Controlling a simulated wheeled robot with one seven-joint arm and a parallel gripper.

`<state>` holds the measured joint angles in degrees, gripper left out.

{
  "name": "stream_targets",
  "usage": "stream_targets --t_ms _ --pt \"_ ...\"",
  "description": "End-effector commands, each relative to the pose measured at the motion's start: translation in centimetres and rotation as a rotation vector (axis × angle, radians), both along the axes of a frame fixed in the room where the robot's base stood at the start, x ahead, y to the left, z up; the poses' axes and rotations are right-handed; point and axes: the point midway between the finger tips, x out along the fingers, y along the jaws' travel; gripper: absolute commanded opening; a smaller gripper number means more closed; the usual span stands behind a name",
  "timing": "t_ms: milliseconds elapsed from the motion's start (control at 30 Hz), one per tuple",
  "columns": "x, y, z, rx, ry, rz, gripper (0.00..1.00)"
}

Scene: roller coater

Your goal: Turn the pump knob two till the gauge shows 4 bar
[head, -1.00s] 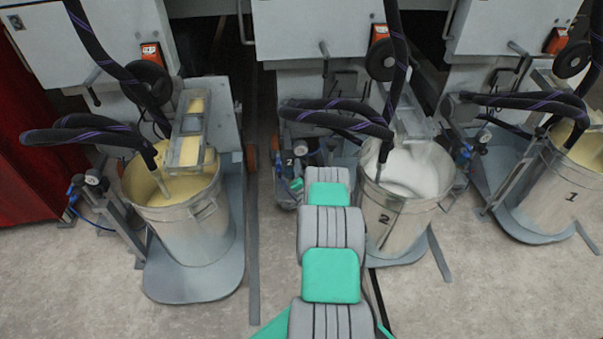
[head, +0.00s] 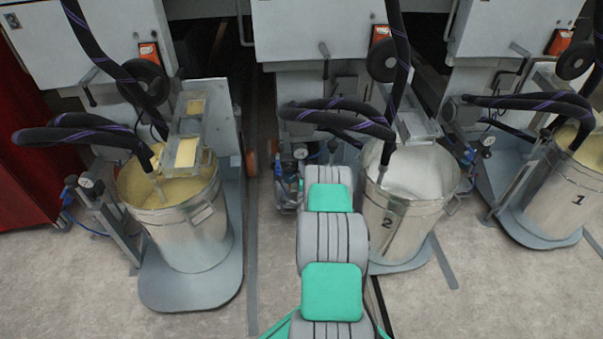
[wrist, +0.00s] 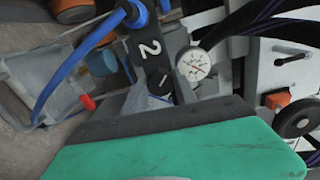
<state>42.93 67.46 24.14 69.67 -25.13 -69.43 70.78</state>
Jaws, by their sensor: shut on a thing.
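In the wrist view, a black plate marked 2 (wrist: 148,50) bears a small black knob (wrist: 158,80) with a light line on its face. A round white gauge (wrist: 193,64) is just right of the plate. Its dial faces me, but the needle reading is too small to tell. My gripper (wrist: 152,100) is at the knob, its grey fingertips shut on it; the green cover of my wrist hides the lower part. In the head view, my grey and green arm covers the gripper and most of the pump area beside the bucket marked 2 (head: 388,225).
A blue hose (wrist: 75,62) and a red piece (wrist: 87,101) lie left of the knob in the wrist view. In the head view, a bucket of yellow liquid (head: 185,235) stands left and bucket 1 (head: 568,195) right. Black hoses (head: 335,117) hang above. Open floor lies in front.

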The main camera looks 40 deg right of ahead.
Motion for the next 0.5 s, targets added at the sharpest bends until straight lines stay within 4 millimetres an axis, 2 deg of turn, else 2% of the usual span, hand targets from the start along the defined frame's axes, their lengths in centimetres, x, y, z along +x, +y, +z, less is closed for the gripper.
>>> stream_targets --t_ms 500 --pt "0.34 0.34 0.07 0.031 -0.021 0.008 0.00"
